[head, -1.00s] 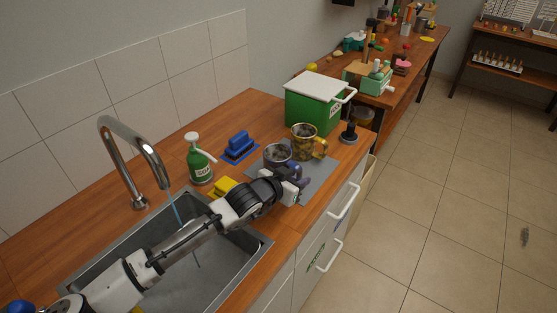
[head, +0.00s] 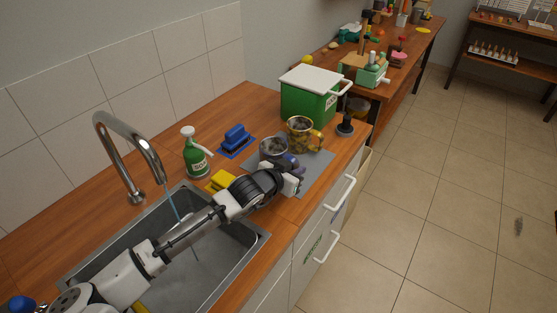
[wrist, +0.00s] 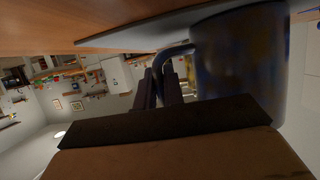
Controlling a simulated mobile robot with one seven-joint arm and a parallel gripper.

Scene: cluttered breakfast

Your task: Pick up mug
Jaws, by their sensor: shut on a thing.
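In the head view my gripper (head: 294,174) is at the right side of the near mug. I cannot tell any gap below the mug.
The sink (head: 255,240) with running tap is below my arm.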

